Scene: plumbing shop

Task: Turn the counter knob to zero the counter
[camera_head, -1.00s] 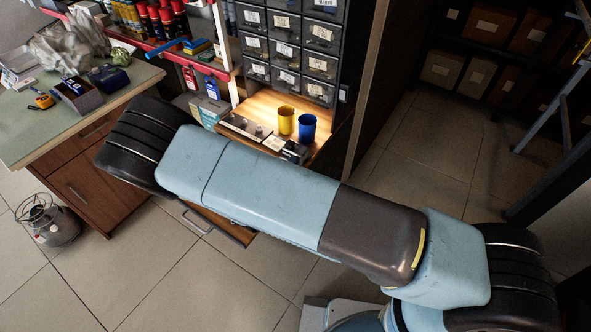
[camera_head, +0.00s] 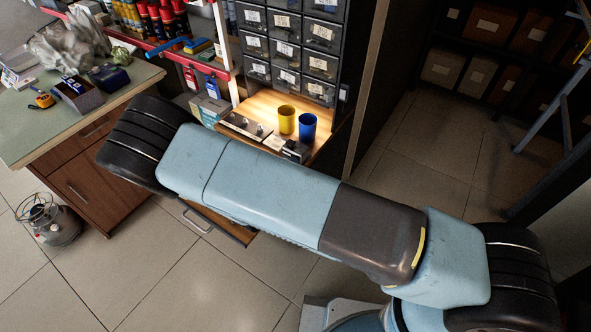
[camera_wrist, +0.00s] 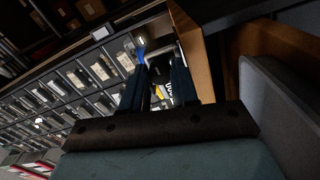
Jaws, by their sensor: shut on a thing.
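The counter (camera_head: 296,151) is a small dark box at the front right of the lit wooden shelf in the head view. My arm covers its near side, and its knob and digits cannot be read there. My gripper (camera_wrist: 160,68) shows in the wrist view with its two dark fingers a little apart, closed on the counter knob. The knob itself is mostly hidden between the fingers. A dark piece with white marks (camera_wrist: 170,88) shows between the fingers, too small to read. My gripper is hidden behind my arm in the head view.
A yellow cup (camera_head: 287,120) and a blue cup (camera_head: 308,126) stand just behind the counter. A metal plate with small parts (camera_head: 246,126) lies to the left. Labelled drawers (camera_head: 288,52) rise behind the shelf. A green-topped workbench (camera_head: 95,112) is at left.

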